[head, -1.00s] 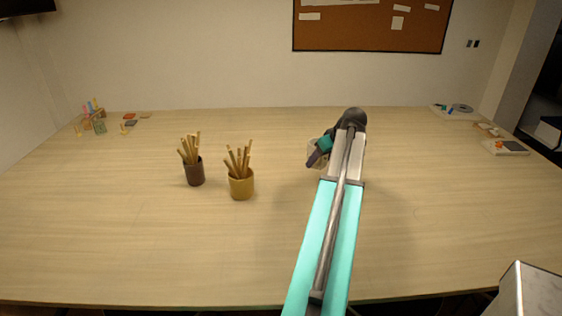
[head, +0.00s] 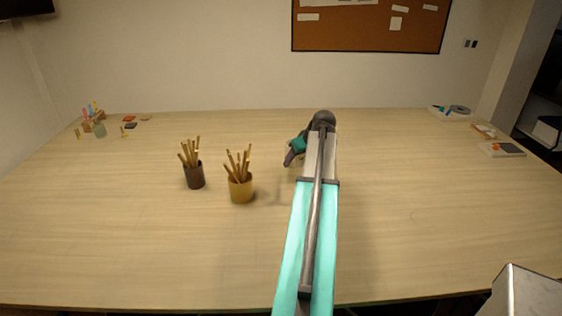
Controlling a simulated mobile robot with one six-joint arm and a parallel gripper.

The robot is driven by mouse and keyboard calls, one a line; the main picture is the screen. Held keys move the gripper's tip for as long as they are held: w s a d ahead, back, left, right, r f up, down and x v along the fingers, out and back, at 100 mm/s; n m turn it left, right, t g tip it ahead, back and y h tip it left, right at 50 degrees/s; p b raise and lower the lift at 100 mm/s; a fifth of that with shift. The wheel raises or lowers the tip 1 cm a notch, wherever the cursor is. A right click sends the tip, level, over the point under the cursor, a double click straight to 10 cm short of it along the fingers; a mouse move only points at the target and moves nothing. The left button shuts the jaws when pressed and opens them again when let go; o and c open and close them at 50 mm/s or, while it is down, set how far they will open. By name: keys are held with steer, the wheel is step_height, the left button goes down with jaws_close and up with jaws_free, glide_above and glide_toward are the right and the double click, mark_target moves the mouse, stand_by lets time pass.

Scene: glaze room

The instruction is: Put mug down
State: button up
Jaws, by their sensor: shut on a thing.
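My gripper (head: 293,153) is at the far end of my arm, over the middle of the table, right of the two pots of sticks. It is shut on the mug. The mug is nearly all hidden behind my gripper and arm, and its shape and tilt cannot be made out. A faint shadow lies on the table (head: 430,230) below and left of the arm. I cannot tell whether the mug touches the table.
A dark brown pot (head: 195,178) and a mustard pot (head: 241,191), both full of sticks, stand left of my gripper. Small items (head: 99,127) sit at the far left, and trays (head: 500,151) at the right edge. The table's front and right middle are clear.

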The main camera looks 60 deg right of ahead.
steer(key=w, duration=0.2)
steer(key=w+p, duration=0.1)
steer(key=w, duration=0.2)
steer(key=w+a+p, duration=0.1)
steer(key=w, duration=0.1)
steer(key=shift+w+f, duration=0.15)
steer(key=shift+f, duration=0.2)
steer(key=shift+f+p, duration=0.75)
steer(key=shift+f, duration=1)
steer(key=shift+f, duration=0.2)
steer(key=o, duration=1.3)
steer(key=shift+c, duration=0.2)
steer(key=shift+r, duration=0.1)
